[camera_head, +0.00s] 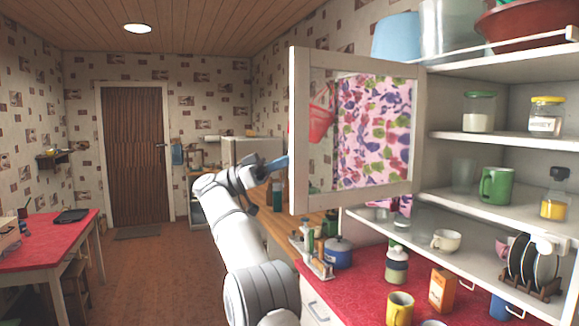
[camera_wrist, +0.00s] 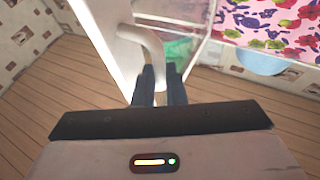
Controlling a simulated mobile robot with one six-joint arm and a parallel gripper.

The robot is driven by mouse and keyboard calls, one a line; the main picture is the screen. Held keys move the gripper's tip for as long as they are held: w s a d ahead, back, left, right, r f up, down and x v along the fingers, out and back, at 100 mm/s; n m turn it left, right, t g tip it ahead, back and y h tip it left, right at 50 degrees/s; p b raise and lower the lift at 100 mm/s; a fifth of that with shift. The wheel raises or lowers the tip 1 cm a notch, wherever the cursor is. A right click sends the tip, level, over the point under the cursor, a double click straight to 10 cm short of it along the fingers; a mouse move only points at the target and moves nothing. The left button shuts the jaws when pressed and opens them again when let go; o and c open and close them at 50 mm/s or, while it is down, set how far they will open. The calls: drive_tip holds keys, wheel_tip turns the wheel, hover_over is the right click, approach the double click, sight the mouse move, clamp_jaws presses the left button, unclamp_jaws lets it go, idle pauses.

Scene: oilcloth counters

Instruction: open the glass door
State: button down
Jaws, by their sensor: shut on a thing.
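The glass door (camera_head: 300,130) of the wall cabinet stands swung out from the shelves, with a pale frame and a clear pane. Its frame also shows in the wrist view (camera_wrist: 108,38). The curved white handle (camera_wrist: 153,44) runs down between my gripper's two dark fingers (camera_wrist: 160,84), which are shut on it. In the head view my gripper (camera_head: 281,162) is at the door's free left edge, and the door frame hides the handle and fingertips.
The open shelves (camera_head: 480,138) hold jars, a green mug (camera_head: 496,186) and a plate rack (camera_head: 533,275). Below, the red counter (camera_head: 365,285) carries a blue pot (camera_head: 338,252), cups and bottles. A red table (camera_head: 45,248) stands at left; the floor between is clear.

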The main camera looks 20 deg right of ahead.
drive_tip(key=shift+w+d+f, duration=0.1)
drive_tip(key=shift+f, duration=0.15)
drive_tip(key=c, duration=1.9)
unclamp_jaws()
drive_tip(key=o, duration=0.3)
drive_tip(key=shift+w+d, duration=0.15)
drive_tip(key=shift+d, duration=0.2)
drive_tip(key=shift+o, duration=0.5)
drive_tip(key=shift+a, duration=0.15)
drive_tip(key=v, duration=0.7)
drive_tip(key=shift+a, duration=0.4)
drive_tip(key=shift+b, duration=0.3)
